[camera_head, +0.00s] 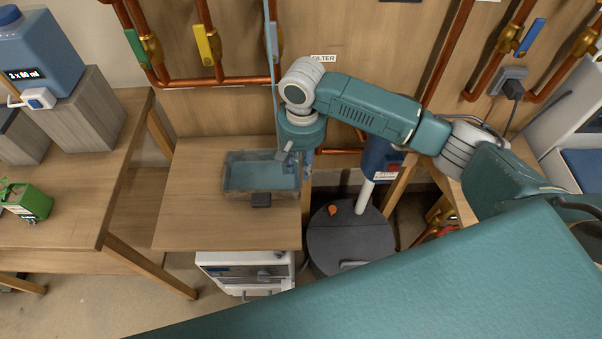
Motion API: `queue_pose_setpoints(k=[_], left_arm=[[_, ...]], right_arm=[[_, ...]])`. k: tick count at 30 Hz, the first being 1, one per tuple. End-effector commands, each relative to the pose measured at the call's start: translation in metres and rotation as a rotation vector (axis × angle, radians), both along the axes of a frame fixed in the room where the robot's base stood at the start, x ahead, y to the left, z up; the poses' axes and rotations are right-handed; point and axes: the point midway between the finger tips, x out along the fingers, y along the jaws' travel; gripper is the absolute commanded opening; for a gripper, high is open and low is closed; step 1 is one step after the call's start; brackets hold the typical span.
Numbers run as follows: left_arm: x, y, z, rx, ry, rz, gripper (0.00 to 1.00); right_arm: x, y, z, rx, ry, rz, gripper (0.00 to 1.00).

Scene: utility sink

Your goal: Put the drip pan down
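A clear, shallow rectangular pan (240,178), which looks like the drip pan, is at the right part of a small wooden shelf (200,215). It appears level; I cannot tell whether it rests on the shelf or hangs just above it. My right gripper (286,153) is at the pan's back right corner, below my teal wrist. Its fingers are small and partly hidden, so I cannot tell whether they are closed on the pan wall. My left gripper is not in view.
A dark round drum (350,240) stands right of the shelf. Copper pipes (230,80) run along the wall. The shelf's left part is clear.

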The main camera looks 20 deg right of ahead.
Motion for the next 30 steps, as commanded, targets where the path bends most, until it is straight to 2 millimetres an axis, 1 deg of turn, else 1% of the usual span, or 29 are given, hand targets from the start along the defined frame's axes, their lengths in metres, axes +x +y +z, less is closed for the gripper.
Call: queue_pose_setpoints(k=[1,6,9,12,17,30], left_arm=[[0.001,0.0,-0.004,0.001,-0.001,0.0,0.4],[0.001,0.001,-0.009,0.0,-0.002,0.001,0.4],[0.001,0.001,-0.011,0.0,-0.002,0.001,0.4],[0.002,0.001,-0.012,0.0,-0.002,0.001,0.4],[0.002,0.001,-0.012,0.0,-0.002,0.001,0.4],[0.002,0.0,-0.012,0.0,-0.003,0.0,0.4]], right_arm=[[0.001,0.0,0.011,0.002,-0.005,0.001,0.25],[0.001,0.0,0.046,0.001,-0.003,0.0,0.25],[0.001,0.0,0.062,0.001,-0.002,0.0,0.25],[0.0,-0.001,0.071,0.001,0.0,0.0,0.25],[0.0,-0.001,0.077,-0.001,0.001,0.0,0.25],[0.0,-0.001,0.077,0.0,0.001,0.0,0.25]])
